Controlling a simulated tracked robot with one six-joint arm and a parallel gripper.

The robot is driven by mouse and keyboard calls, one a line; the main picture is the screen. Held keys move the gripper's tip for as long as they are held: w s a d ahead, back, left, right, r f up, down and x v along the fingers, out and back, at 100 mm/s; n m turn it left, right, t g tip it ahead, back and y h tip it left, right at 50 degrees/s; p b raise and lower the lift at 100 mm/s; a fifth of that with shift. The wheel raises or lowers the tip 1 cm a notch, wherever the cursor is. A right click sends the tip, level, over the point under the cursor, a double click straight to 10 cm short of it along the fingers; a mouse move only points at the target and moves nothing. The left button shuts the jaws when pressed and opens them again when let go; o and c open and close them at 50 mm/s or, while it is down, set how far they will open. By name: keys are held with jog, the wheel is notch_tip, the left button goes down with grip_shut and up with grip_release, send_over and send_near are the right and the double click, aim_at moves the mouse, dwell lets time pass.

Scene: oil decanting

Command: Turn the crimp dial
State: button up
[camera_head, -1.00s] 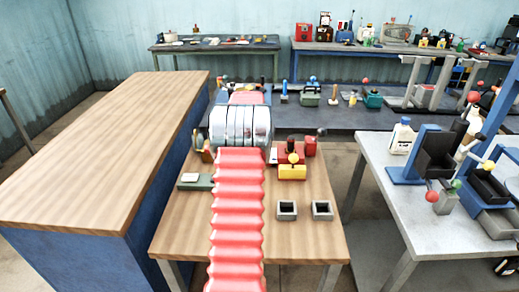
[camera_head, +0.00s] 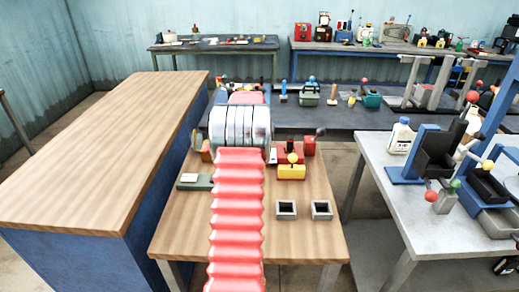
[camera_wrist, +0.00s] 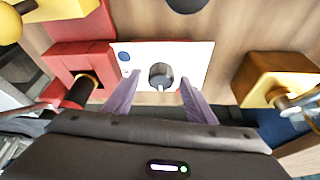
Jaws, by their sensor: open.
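The crimp dial, a small dark grey round knob (camera_wrist: 161,74), sits on a white panel (camera_wrist: 196,56) in the wrist view. The panel also carries a blue round spot near its left end and small dark and red marks. My gripper (camera_wrist: 159,84) is open, with its two pale purple fingers on either side of the dial. Gaps show between the fingers and the knob, and nothing is held. In the head view, my arm hides the dial and gripper.
A red block with a dark round part (camera_wrist: 80,92) stands left of the panel; a yellow-brown block (camera_wrist: 272,76) stands to the right. In the head view, a yellow-and-red device (camera_head: 291,171) and two small square holders (camera_head: 286,210) (camera_head: 321,210) are on the wooden table (camera_head: 180,225).

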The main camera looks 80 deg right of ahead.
jog(key=shift+r, duration=0.15)
jog(key=v, duration=1.3)
jog(key=shift+a+r, duration=0.15)
jog(key=shift+a, duration=0.05)
